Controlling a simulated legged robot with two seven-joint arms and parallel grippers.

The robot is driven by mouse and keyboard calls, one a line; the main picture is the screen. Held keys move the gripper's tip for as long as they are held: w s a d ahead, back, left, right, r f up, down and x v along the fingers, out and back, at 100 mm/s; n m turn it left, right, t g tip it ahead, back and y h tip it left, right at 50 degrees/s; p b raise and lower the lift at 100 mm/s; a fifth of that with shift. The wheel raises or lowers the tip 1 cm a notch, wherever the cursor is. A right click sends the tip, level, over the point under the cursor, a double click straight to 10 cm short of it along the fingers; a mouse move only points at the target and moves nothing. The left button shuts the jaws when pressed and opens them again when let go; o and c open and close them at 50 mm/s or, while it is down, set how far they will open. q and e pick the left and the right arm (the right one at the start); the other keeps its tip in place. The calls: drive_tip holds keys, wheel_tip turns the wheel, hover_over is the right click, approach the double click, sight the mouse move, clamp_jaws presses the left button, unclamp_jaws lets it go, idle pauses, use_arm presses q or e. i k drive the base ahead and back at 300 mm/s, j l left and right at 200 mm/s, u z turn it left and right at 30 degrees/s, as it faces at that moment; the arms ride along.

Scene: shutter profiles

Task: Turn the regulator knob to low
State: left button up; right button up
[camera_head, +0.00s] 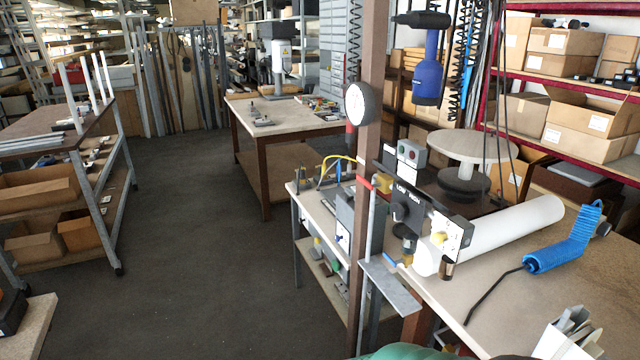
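A dark regulator unit (408,205) is mounted at the brown post beside the right-hand workbench. Pale lettering on it seems to begin with "LOW", but it is too small to read surely. A black rounded part (405,238), possibly the knob, hangs below it. A white plate (452,236) with small dark fittings sits to its right. I cannot tell which part is the regulator knob or how it is set. Neither of my grippers is in view.
A white roll (505,232), a blue coiled hose (560,250) and a round-topped stool (472,150) are on or near the workbench (480,290). Open floor (200,240) lies to the left.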

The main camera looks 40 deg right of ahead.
sight(397, 212)
drive_tip(key=i+z, duration=0.25)
drive_tip(key=i, duration=0.2)
drive_tip(key=i+j+z, duration=0.3)
drive_tip(key=i, duration=0.2)
drive_tip(key=i+j+z, duration=0.25)
drive_tip(key=i, duration=0.2)
